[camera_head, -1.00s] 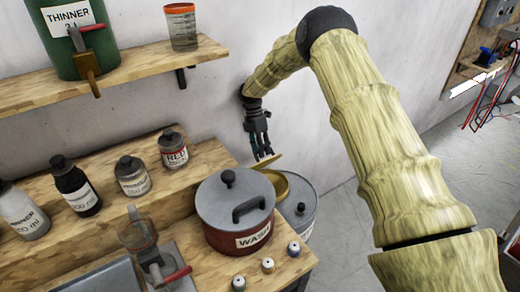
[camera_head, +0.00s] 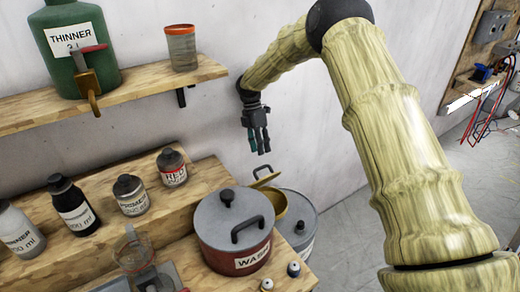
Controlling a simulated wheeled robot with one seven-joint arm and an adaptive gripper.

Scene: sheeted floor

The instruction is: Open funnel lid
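The gold funnel (camera_head: 277,207) sits on top of a grey drum (camera_head: 304,219) behind the red pot. A thin gold flap, which looks like its lid (camera_head: 265,181), stands tilted at the funnel's back edge. The pot's lid and handle hide the funnel's left part. My gripper (camera_head: 259,152) hangs with its dark fingers pointing down, above the flap and clear of it. A narrow gap shows between the fingers, with nothing in it.
A red pot marked WASH (camera_head: 238,262) with a grey lid stands in front of the funnel. Several bottles line the wooden step at left. A shelf (camera_head: 150,80) holds a green THINNER jug (camera_head: 75,40) and an orange-topped jar (camera_head: 181,50). The white wall is close behind my gripper.

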